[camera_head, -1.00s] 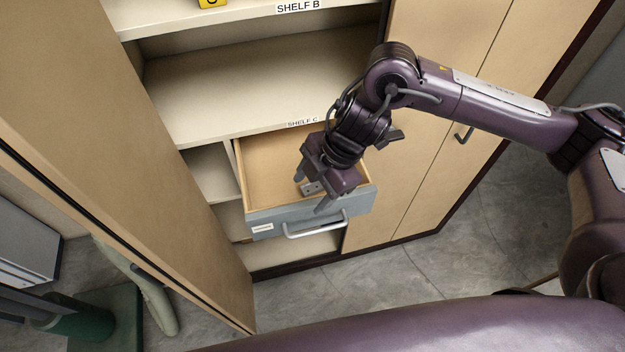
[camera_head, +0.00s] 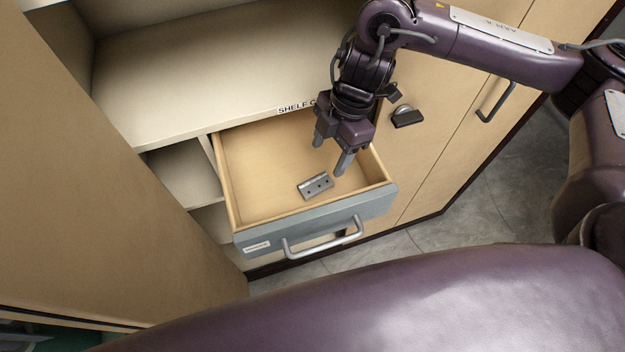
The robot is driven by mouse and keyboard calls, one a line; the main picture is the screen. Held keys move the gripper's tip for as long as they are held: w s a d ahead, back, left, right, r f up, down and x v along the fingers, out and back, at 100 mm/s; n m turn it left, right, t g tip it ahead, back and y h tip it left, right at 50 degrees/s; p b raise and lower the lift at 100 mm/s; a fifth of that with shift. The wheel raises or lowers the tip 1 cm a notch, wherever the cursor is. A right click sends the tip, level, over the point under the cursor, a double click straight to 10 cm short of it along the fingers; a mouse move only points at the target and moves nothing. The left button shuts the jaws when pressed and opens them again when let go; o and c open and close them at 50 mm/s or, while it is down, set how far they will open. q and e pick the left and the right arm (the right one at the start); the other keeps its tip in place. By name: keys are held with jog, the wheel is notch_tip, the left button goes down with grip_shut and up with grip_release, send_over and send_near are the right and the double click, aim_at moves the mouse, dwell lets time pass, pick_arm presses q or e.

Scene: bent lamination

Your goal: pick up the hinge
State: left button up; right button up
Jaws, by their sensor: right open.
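The hinge (camera_head: 316,186) is a small grey metal plate with dark holes. It lies flat on the floor of the open drawer (camera_head: 250,165), near the drawer's front. My right gripper (camera_head: 331,157) is open and empty. Its fingers point down over the drawer, above and slightly to the right of the hinge in the picture, apart from it. My left gripper is not in view.
The drawer's grey front with a metal handle (camera_head: 322,238) faces me. The shelf marked SHELF C (camera_head: 200,85) lies behind and above the drawer. A tan cabinet door (camera_head: 90,180) stands at the left. A closed door with a handle (camera_head: 495,102) is at the right.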

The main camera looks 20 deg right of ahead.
aim_at(316, 182)
jog(key=shift+a+f, duration=0.1)
jog(key=shift+f, duration=0.35)
jog(key=shift+s+a+f, duration=0.2)
jog(key=shift+f, duration=0.25)
jog(key=shift+s+a+f, duration=0.15)
jog(key=shift+s+f, duration=0.05)
jog(key=shift+f, duration=0.2)
jog(key=shift+p+x, duration=0.35)
jog(key=shift+x, duration=2.05)
jog(key=shift+a, duration=0.2)
jog(key=c, duration=1.1)
jog(key=shift+r, duration=0.15)
